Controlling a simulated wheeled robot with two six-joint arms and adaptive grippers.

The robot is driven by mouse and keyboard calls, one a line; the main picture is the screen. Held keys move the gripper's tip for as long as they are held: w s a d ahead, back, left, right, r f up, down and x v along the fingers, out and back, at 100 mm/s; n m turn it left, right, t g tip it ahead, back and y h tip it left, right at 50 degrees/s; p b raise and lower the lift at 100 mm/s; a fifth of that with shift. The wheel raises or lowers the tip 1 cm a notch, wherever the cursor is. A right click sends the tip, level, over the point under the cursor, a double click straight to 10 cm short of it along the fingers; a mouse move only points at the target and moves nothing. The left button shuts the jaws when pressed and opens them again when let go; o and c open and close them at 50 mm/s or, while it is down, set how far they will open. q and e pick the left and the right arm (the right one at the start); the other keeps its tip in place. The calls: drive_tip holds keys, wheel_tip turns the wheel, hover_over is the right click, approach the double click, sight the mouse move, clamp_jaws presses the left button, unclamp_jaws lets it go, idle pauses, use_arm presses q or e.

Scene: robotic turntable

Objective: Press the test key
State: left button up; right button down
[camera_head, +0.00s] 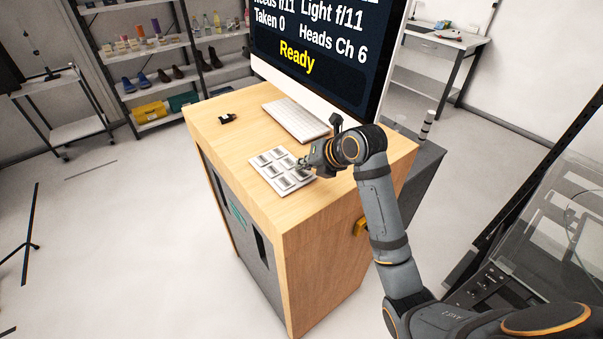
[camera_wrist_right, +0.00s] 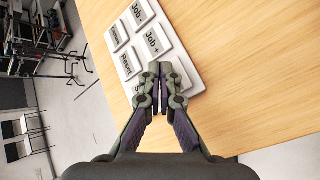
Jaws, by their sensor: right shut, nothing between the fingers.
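A pale key pad (camera_head: 281,167) with two rows of large keys lies on the wooden desk top. In the right wrist view, keys marked Job - (camera_wrist_right: 138,14), Job + (camera_wrist_right: 152,40) and what looks like Reset (camera_wrist_right: 127,64) are legible. No key reading Test can be made out; a key under the fingers and another at the near edge are partly hidden. My right gripper (camera_head: 303,163) is shut and empty over the pad's right side; its fingertips (camera_wrist_right: 160,68) overlap the keys. Whether they touch cannot be told. My left gripper is not in view.
A white keyboard (camera_head: 296,120) and a large monitor (camera_head: 318,45) reading Ready stand behind the pad. A small black object (camera_head: 228,118) lies at the desk's left. The desk top (camera_head: 235,148) is clear left of the pad. Shelves stand farther back.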

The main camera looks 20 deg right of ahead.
sight(304, 175)
drive_tip(key=shift+f, duration=0.6)
idle(0.6)
drive_tip(key=shift+r, duration=0.15)
drive_tip(key=shift+r+p, duration=0.6)
drive_tip(key=shift+r, duration=0.1)
wheel_tip(304, 175, up, 5)
drive_tip(key=p, duration=0.4)
drive_tip(key=shift+r+p, duration=0.1)
drive_tip(key=shift+p, duration=0.2)
